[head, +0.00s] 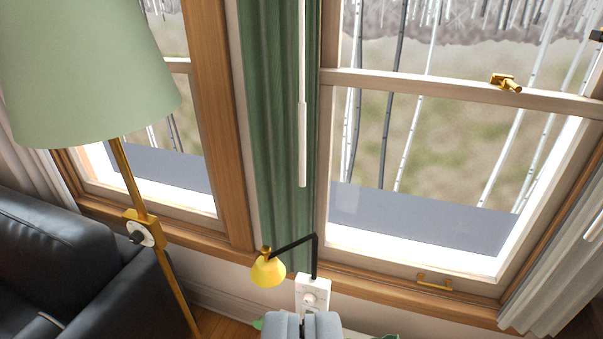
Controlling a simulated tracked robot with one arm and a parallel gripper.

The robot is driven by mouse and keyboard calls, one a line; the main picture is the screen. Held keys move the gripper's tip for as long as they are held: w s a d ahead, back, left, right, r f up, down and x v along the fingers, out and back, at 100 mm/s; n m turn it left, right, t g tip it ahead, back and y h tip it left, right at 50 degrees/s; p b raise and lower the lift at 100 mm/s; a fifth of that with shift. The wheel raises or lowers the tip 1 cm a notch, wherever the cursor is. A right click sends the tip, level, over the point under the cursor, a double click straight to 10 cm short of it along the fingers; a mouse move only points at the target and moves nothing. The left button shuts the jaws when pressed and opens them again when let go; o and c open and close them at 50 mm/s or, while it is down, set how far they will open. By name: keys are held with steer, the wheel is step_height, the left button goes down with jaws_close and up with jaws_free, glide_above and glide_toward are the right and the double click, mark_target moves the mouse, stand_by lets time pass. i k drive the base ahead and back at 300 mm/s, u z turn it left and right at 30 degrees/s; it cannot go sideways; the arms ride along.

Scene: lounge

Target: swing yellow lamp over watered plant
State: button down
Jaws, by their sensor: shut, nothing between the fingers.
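The yellow lamp (268,271) hangs at the end of a thin black arm (292,246). This arm joins a black upright post on a white box with a round knob (312,293). The lamp is left of the post, in front of the green curtain. My gripper (304,322) is at the bottom edge, shut and empty, appearing just below the white box. Small green bits (258,323) show left of my gripper; I cannot tell whether they are plant leaves. No watered plant is clearly visible.
A floor lamp with a pale green shade (85,70) and brass pole stands at left beside a black leather sofa (60,265). A green curtain (275,130) hangs between two wood-framed windows. The right window (430,230) has a brass handle on its sill.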

mark_target(268, 271)
steer(key=z, duration=0.4)
steer(key=i, duration=1.2)
steer(key=u, duration=0.55)
